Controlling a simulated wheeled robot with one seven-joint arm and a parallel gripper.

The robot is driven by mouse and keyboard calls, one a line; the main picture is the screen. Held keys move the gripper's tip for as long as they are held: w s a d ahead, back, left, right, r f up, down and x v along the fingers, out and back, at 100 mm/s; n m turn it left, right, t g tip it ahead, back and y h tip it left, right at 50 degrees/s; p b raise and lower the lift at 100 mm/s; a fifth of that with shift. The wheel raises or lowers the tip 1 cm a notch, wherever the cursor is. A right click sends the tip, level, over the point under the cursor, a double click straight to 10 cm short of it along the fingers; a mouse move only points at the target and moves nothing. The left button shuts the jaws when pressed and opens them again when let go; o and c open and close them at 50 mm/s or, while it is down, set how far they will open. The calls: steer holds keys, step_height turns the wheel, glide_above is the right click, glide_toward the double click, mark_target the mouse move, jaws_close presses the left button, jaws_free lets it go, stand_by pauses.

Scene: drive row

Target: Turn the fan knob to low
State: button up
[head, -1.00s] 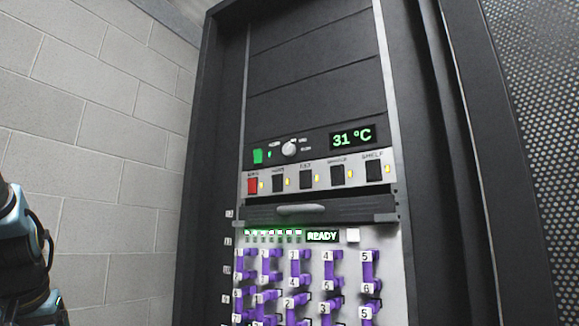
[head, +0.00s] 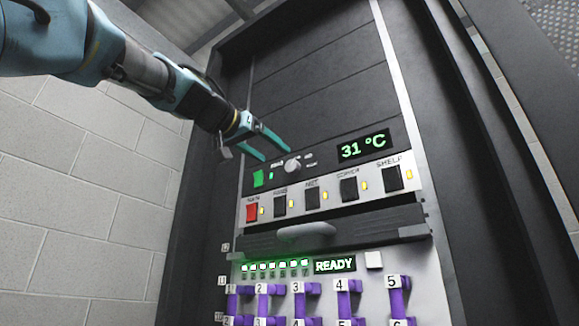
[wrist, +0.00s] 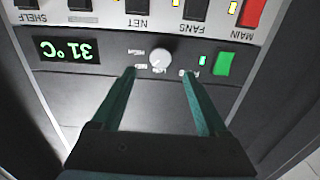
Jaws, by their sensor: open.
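The fan knob (head: 292,166) is a small round white knob on a dark panel, between a green switch and the 31 °C display. It also shows in the wrist view (wrist: 160,58), upside down, with small labels around it that I cannot read surely. My gripper (head: 277,153) is open, its two teal fingers near the knob in the head view. In the wrist view the gripper (wrist: 162,72) has one finger on each side of the knob's line, with the tips just short of it. Nothing is between the fingers. I cannot tell any contact.
A green switch (head: 258,179) sits left of the knob. Below is a row with a red MAIN switch (head: 252,212) and several black switches. A drawer handle (head: 306,232) sticks out lower down, above purple cables (head: 299,303). Blank dark panels lie above.

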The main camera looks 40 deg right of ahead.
mark_target(290, 166)
steer(key=p+x, duration=0.3)
steer(key=x, duration=0.4)
steer(key=shift+w+d+r+p, duration=0.1)
steer(key=shift+d+r+p, duration=0.05)
steer(key=shift+p, duration=0.25)
steer(key=shift+w+d, duration=0.1)
steer(key=shift+d, duration=0.4)
jaws_close()
